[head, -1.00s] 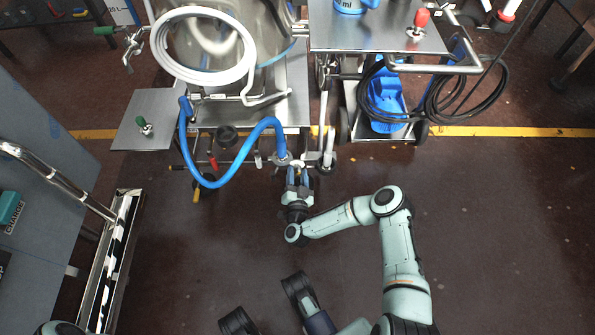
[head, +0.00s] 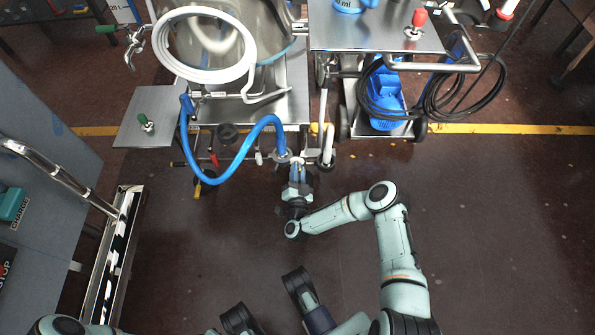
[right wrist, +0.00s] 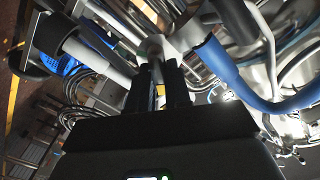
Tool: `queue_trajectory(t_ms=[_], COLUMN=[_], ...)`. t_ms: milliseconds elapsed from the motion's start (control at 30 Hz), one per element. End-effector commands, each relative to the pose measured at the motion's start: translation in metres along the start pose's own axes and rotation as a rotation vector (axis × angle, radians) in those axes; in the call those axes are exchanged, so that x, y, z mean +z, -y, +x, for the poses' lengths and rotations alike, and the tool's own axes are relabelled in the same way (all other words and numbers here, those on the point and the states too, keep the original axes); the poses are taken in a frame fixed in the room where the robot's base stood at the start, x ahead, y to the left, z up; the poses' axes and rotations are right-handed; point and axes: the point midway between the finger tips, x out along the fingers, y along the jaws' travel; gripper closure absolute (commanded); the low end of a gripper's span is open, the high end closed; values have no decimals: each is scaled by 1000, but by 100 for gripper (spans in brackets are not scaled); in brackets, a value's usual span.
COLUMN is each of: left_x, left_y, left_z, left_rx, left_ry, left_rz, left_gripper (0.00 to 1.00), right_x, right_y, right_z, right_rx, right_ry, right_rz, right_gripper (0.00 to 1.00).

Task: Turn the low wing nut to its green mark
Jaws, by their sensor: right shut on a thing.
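My right gripper (head: 298,167) reaches up to the low front fittings of the steel vessel cart, beside the lower end of the blue hose (head: 236,168). In the right wrist view its two dark fingers (right wrist: 167,70) are close together, shut on a small, blurred metal piece (right wrist: 152,47), which seems to be the wing nut. The fingers and the blur hide most of its shape, and I cannot make out its wings or a green mark. My left gripper is outside both views.
A coiled white hose (head: 157,46) hangs on the steel vessel. A trolley with a blue base (head: 386,100) and coiled black cable (head: 436,108) is at right. The floor (head: 200,260) in front is clear.

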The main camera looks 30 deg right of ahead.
Motion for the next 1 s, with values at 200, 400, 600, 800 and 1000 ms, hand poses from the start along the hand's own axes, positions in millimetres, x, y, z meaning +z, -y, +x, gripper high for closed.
queue_trajectory(t_ms=[200,400,600,800,1000], left_x=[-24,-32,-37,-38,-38], left_y=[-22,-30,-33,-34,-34], left_z=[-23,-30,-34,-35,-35], left_rx=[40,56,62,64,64], left_ry=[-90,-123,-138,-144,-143], left_rz=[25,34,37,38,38], left_gripper=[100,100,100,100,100], right_x=[-3,-2,-1,0,0], right_y=[1,-1,-2,-3,-3], right_z=[1,2,2,2,2], right_rx=[-2,-2,-2,-2,-3], right_ry=[-3,-4,-5,-5,-5], right_rz=[184,377,567,757,948], right_gripper=[100,100,100,100,100])
